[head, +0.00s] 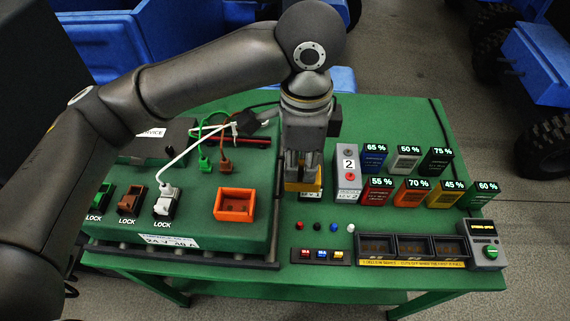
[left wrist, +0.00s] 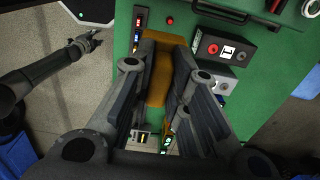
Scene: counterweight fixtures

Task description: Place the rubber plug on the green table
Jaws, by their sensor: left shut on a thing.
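My left gripper (head: 303,167) is shut on a yellow-brown block (head: 305,186), low over or at the green table (head: 400,115). In the left wrist view the block (left wrist: 161,75) sits between the two fingers (left wrist: 160,92). I cannot tell whether it is the rubber plug or whether it touches the table; its lower part is partly hidden. No other thing is clearly recognisable as a rubber plug. My right gripper (left wrist: 83,43) shows small at the left of the left wrist view, off the table, and its opening is unclear.
A grey box marked 2 (head: 347,172) stands just right of my left gripper. Several percent-marked blocks (head: 411,187) stand further right. A tray with dark compartments (head: 412,245) lies at the front. An orange socket (head: 235,204) and a white cable (head: 190,150) are on the left.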

